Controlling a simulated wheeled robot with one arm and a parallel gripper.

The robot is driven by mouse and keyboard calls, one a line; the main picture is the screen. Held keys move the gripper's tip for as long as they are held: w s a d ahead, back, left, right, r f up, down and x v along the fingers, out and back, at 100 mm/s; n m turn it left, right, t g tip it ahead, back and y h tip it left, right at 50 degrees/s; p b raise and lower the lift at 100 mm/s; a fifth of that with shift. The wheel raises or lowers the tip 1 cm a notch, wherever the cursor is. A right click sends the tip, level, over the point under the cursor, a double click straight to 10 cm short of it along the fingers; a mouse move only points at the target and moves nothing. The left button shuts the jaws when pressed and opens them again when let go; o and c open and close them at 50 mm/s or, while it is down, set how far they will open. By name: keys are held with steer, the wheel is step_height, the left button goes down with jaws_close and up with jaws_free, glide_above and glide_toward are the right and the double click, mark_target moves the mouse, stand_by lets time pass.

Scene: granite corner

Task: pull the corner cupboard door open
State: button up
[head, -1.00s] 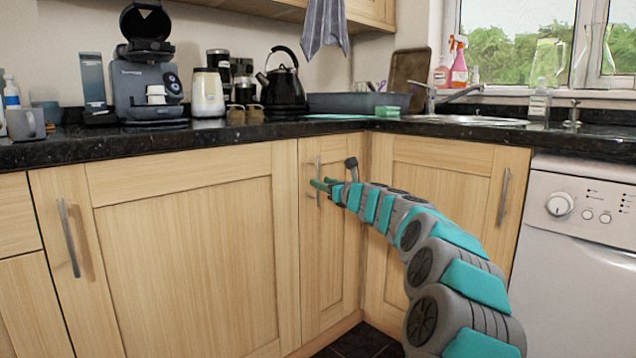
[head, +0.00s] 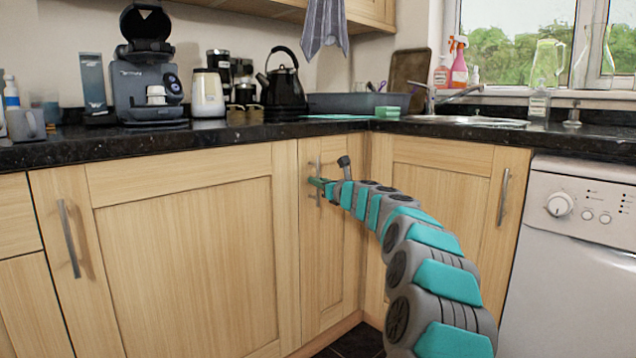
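The corner cupboard door (head: 338,265) is the narrow light-wood door left of the inner corner. It looks closed, flush with its frame. Its upright metal bar handle (head: 318,166) is near the door's left edge, towards the top. My gripper (head: 317,183) is at this handle, its green fingers overlapping the bar at mid-height. The fingers look close together, but whether they are shut on the bar cannot be made out. My arm reaches in from the lower right and hides part of the door's right side.
A wide cupboard door (head: 185,255) adjoins on the left. Another door (head: 430,185) meets the corner on the right, with a white appliance (head: 575,250) beyond it. The dark worktop (head: 240,132) overhangs above. Floor (head: 358,342) shows below the corner.

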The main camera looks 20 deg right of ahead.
jaws_close()
stand_by(0.7)
stand_by(0.3)
